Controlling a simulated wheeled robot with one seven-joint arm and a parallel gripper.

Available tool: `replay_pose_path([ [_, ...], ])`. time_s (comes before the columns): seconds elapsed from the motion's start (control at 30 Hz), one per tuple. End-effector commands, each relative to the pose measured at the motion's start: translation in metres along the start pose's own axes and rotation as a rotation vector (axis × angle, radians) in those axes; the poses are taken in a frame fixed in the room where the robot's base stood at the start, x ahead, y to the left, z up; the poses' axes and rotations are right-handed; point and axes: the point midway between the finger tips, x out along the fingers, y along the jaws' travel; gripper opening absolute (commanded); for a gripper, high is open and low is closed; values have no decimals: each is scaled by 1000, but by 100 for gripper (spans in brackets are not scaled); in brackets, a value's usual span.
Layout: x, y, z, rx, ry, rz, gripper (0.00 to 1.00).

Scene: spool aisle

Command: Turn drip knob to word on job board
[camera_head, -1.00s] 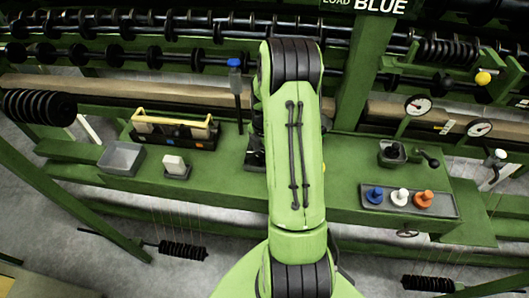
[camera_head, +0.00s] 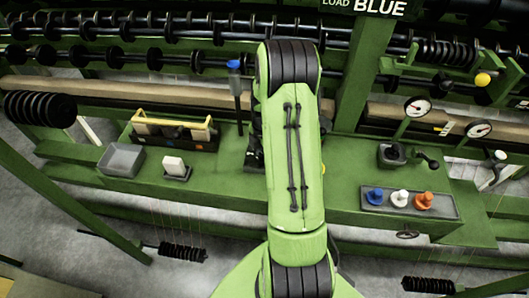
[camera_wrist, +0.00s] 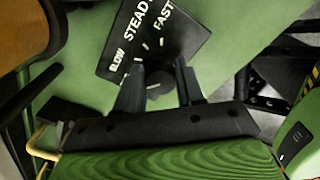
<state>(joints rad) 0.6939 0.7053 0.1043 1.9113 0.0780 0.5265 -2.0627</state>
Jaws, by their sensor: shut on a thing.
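The drip knob (camera_wrist: 158,80) is a small dark grey round knob on a black plate (camera_wrist: 120,57) marked SLOW, STEADY and FAST in the wrist view. My gripper (camera_wrist: 158,88) is shut on it, with one finger on each side. Which word the knob points at is hard to tell. The job board (camera_head: 365,7) is a dark sign at the top edge of the head view. It reads LOAD BLUE, and anything above that is cut off. In the head view my arm hides the knob and my gripper.
At right are a tray (camera_head: 446,212) with blue, white and orange pieces, a crank (camera_head: 427,160) and two gauges. Spool rows run behind.

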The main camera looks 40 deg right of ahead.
Motion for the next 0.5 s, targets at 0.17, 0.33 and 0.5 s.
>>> replay_pose_path([
  [0.17, 0, 0, 0, 129, -2, 1, 7],
  [0.33, 0, -1, 0, 286, -1, 1, 7],
  [0.5, 0, -1, 0, 448, -1, 1, 7],
])
